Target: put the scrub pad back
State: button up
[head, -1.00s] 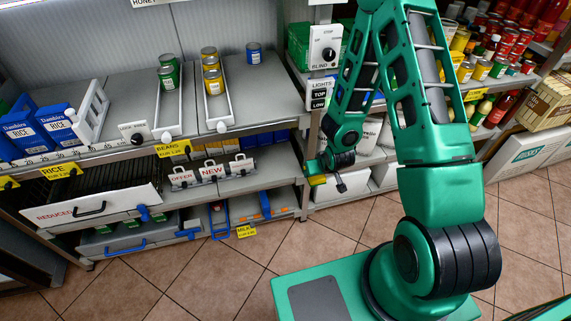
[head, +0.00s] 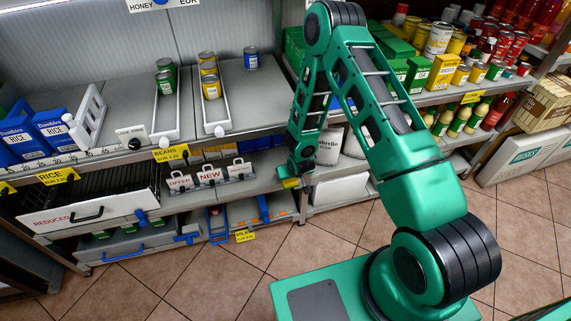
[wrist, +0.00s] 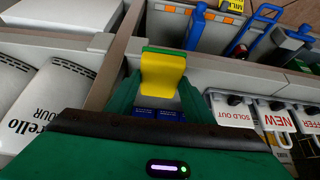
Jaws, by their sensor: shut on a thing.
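The scrub pad (wrist: 164,76), yellow with a green layer, is held upright between the fingers of my gripper (wrist: 160,92) in the wrist view. In the head view the pad (head: 291,183) shows as a small yellow patch below my gripper (head: 299,172). My gripper is shut on the pad, in front of the right end of the middle shelf, just right of the row of small signs. My gripper hides part of the shelf edge behind it. Blue packets (wrist: 158,114) show below the pad in the wrist view.
Signs reading OFFER, NEW (head: 209,176) and SOLD OUT (wrist: 235,112) stand left of my gripper in the head view. White sacks (wrist: 58,98) lie on the other side of a shelf upright. Blue-handled things (head: 218,222) sit on the shelf below.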

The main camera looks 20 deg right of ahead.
jog(key=w, duration=1)
jog(key=shift+w, duration=0.15)
notch_tip(320, 180, down, 4)
jog(key=shift+w+r, duration=0.1)
jog(key=shift+r, duration=0.1)
jog(key=o, duration=1)
jog(key=shift+r, duration=0.1)
jog(key=v, duration=1.2)
